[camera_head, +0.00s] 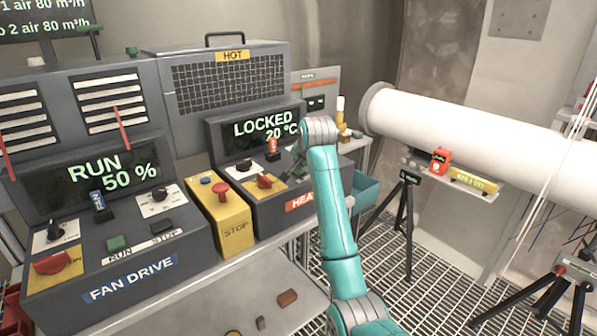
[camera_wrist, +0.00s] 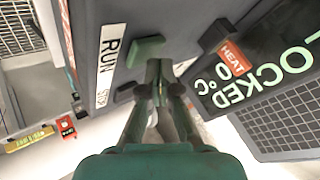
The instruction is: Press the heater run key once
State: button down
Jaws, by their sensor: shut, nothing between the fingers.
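The heater panel (camera_head: 262,203) shows LOCKED and 20 °C on its display (camera_head: 250,146). In the wrist view, turned over, its green run key (camera_wrist: 147,51) sits beside the white RUN label (camera_wrist: 109,47). The dark stop key (camera_wrist: 125,92) is close by. My gripper (camera_wrist: 158,70) is shut and empty, with its fingertips just beside the green key. I cannot tell whether they touch it. In the head view, my arm hides the heater's keys and most of the gripper.
The FAN DRIVE panel (camera_head: 130,278), showing RUN 50 %, stands at the left with its own green key (camera_head: 116,243). A yellow STOP box (camera_head: 232,232) stands between the panels. An upright HEAT-tagged part (camera_wrist: 229,54) is near the fingers. A white pipe (camera_head: 470,135) runs at the right.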

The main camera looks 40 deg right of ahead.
aim_at(300, 171)
jog(key=shift+f, duration=0.5)
dwell(0.4)
dwell(0.3)
jog(key=shift+r, duration=0.9)
jog(key=shift+r, duration=2.55)
